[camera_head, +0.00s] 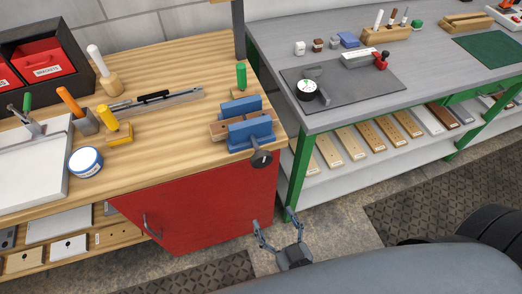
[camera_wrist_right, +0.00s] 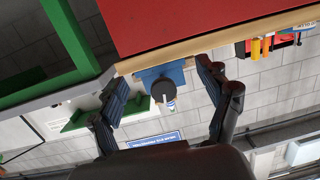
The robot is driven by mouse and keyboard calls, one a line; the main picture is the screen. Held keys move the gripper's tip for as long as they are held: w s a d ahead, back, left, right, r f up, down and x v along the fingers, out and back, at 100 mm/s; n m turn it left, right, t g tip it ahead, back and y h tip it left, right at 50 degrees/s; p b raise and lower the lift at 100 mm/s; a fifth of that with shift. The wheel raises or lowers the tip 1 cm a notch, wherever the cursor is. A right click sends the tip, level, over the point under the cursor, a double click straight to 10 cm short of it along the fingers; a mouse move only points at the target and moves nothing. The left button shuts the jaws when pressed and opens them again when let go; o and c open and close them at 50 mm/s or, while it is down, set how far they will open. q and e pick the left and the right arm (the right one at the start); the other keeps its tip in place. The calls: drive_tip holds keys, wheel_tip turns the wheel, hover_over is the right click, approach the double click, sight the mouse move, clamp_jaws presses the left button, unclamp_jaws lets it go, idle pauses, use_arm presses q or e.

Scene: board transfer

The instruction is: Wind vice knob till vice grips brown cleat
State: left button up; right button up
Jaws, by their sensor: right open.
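The blue vice (camera_head: 250,131) sits at the right front corner of the wooden bench. The brown cleat (camera_head: 217,131) lies between its two blue jaws, its ends sticking out; I cannot tell whether both jaws touch it. The dark round vice knob (camera_head: 261,159) is on the vice's front, over the bench edge. My right gripper (camera_head: 272,217) is open and empty, below and in front of the knob, apart from it. In the right wrist view the knob (camera_wrist_right: 163,91) and vice (camera_wrist_right: 172,71) show between the spread fingers. My left gripper is not in view.
The red cabinet front (camera_head: 215,205) is beside my right gripper, and a green table leg (camera_head: 298,175) stands to its right. A green-handled tool (camera_head: 241,75) stands behind the vice. The grey table (camera_head: 275,50) is at the right. The floor gap in front is clear.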

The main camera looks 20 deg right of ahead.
drive_tip(key=t, duration=0.2)
approach(263, 163)
drive_tip(key=shift+m+h, duration=0.3)
drive_tip(key=shift+h, duration=0.1)
drive_tip(key=w+p, duration=0.1)
drive_tip(key=w, duration=0.2)
drive_tip(key=w+p, duration=0.1)
drive_tip(key=w, duration=0.3)
drive_tip(key=w+a+p, duration=0.1)
drive_tip(key=w, duration=0.3)
drive_tip(key=shift+w, duration=0.15)
drive_tip(key=c, duration=1.2)
drive_tip(key=shift+r+m+p, duration=0.1)
drive_tip(key=shift+m+p, duration=0.2)
drive_tip(key=shift+p, duration=0.05)
